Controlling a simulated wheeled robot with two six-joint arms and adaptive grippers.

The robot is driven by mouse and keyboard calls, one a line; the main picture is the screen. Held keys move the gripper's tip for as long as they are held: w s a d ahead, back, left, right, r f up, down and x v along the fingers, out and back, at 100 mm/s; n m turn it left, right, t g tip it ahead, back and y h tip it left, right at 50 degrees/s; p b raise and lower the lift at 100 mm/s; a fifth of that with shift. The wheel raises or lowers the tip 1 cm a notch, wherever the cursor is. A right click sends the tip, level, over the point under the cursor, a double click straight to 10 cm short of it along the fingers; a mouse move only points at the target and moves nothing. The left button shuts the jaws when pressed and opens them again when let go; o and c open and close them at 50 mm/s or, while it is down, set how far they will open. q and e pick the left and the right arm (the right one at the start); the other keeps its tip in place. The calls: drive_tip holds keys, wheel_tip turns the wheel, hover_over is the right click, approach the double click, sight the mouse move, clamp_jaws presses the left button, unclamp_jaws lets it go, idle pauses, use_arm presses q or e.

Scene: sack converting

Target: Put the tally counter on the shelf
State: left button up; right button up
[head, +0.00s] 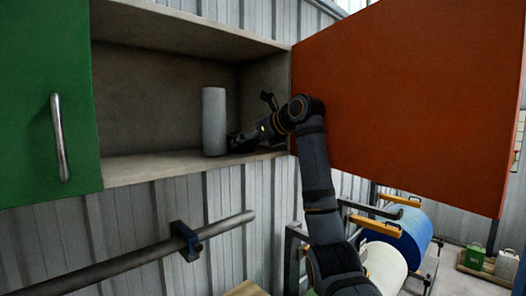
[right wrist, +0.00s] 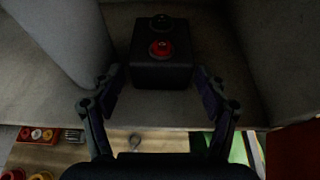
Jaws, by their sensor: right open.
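A black box (right wrist: 162,62) with a red button and a dark round knob on top sits on the shelf (right wrist: 40,105) in the right wrist view. No other thing on the shelf looks like a tally counter, but I cannot tell for sure that this is one. My right gripper (right wrist: 158,95) is open, its fingers on both sides of the box's near end, with gaps visible. In the head view the right gripper (head: 255,136) reaches into the open cabinet, just above the shelf (head: 150,168). The box shows there only as a dark shape (head: 238,143). My left gripper is not in view.
A grey cylinder (head: 214,122) stands upright on the shelf, left of the box. The orange door (head: 410,100) is open at the right; a green door (head: 45,110) is at the left. A pipe (head: 130,258) runs below. A bench with small items (right wrist: 37,134) lies under the shelf.

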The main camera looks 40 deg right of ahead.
use_arm(q)
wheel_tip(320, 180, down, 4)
drive_tip(key=b, duration=0.2)
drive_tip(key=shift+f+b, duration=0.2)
drive_tip(key=shift+b, duration=0.15)
use_arm(e)
drive_tip(key=v, duration=0.8)
drive_tip(key=shift+w+d, duration=0.1)
drive_tip(key=shift+f, duration=0.1)
